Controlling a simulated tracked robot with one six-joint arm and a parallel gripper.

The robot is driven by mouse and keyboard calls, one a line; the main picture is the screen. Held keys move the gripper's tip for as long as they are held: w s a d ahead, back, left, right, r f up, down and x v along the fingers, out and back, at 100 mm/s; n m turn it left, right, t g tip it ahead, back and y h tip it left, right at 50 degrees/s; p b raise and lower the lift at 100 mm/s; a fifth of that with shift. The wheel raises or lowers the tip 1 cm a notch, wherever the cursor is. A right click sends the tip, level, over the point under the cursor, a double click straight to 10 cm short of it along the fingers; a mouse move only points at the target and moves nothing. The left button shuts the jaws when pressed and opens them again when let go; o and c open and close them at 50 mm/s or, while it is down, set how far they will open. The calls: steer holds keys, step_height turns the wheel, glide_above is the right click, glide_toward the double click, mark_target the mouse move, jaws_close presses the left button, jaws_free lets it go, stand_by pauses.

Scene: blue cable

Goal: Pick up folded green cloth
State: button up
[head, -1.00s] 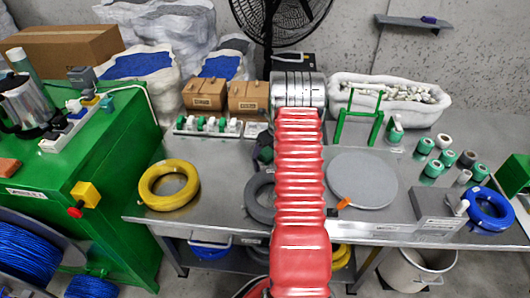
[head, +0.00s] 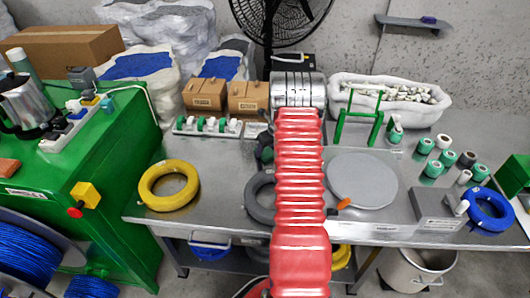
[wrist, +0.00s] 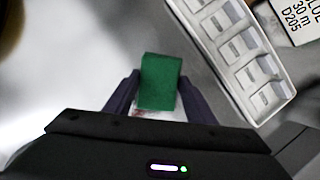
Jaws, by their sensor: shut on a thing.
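The folded green cloth (wrist: 161,80) is a small dark-green block in the middle of the wrist view. It sits between the two dark fingers of my gripper (wrist: 160,92), one on each side, and the gripper is shut on it. A blurred grey surface lies behind it; I cannot tell how far the cloth is above it. In the head view my red-sleeved arm crosses the bench, and I cannot make out the cloth there.
In the wrist view a pale compartmented tray (wrist: 214,38) lies to the right, with a labelled box beside it. On the metal bench are a yellow cable coil (head: 168,186), a grey round plate (head: 362,181), a blue coil (head: 488,210) and several small green-and-white rolls.

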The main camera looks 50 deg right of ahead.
mark_target(266, 151)
step_height(266, 151, up, 10)
stand_by(0.7)
